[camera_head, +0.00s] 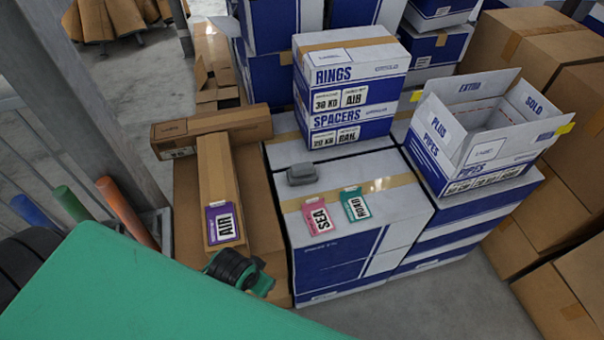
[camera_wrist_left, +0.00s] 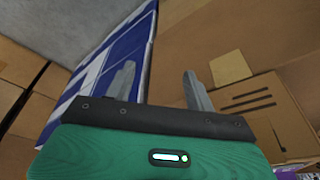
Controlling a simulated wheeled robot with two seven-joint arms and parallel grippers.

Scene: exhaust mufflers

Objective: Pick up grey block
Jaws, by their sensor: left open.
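The grey block (camera_head: 303,174) lies on top of the large white-and-blue box (camera_head: 352,230) in the head view, near its far left corner. It is not visible in the left wrist view. My left gripper (camera_wrist_left: 160,85) has its two grey fingers spread apart with nothing between them. In the head view, a black and green part of my left arm shows low beside the left side of that box, below and nearer than the block. The fingers cannot be made out there. My right gripper is in neither view.
A pink SEA card (camera_head: 317,217) and a green ROAD card (camera_head: 354,204) lie in front of the block. A RINGS box (camera_head: 350,65) on a SPACERS box (camera_head: 348,125) stands behind. An open carton (camera_head: 487,130) stands right. A long brown box (camera_head: 217,180) lies left.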

